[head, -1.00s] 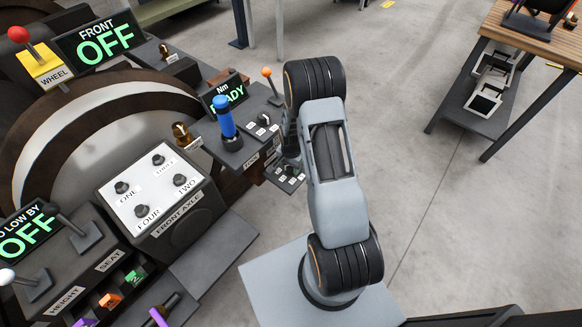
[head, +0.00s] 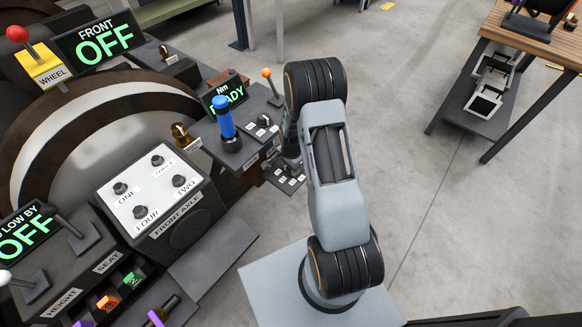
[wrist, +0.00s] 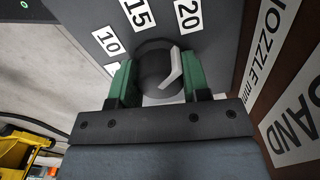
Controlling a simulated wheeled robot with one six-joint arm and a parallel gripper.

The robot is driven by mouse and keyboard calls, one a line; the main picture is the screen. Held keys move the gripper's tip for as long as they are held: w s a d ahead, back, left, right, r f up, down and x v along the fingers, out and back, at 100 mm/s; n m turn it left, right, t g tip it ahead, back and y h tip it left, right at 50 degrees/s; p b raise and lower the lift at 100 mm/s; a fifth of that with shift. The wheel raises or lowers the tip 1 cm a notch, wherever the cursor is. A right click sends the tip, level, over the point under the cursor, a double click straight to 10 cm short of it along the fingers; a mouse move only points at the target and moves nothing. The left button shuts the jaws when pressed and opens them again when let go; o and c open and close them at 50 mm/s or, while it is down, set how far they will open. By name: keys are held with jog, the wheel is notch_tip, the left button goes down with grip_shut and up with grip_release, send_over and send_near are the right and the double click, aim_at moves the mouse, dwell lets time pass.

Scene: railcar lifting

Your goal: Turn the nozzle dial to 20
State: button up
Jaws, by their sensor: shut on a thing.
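In the wrist view, the nozzle dial (wrist: 151,70) is a dark round knob with a white pointer mark on its right side. The labels 10 (wrist: 108,40), 15 (wrist: 138,13) and 20 (wrist: 187,14) are set around its upper side. The pointer's upper end lies below the 20 label; I cannot tell if it lines up exactly. My gripper (wrist: 157,78) has its green fingers shut on the dial, one on each side. In the head view, my arm hides the gripper's tips and the dial.
A "NOZZLE mm" label (wrist: 269,40) is right of the dial. Open floor (head: 420,180) lies to the right.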

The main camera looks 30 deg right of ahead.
jog(key=o, duration=0.9)
jog(key=shift+o, duration=0.2)
notch_tip(320, 180, up, 14)
jog(key=p, duration=0.2)
jog(key=shift+f, duration=0.1)
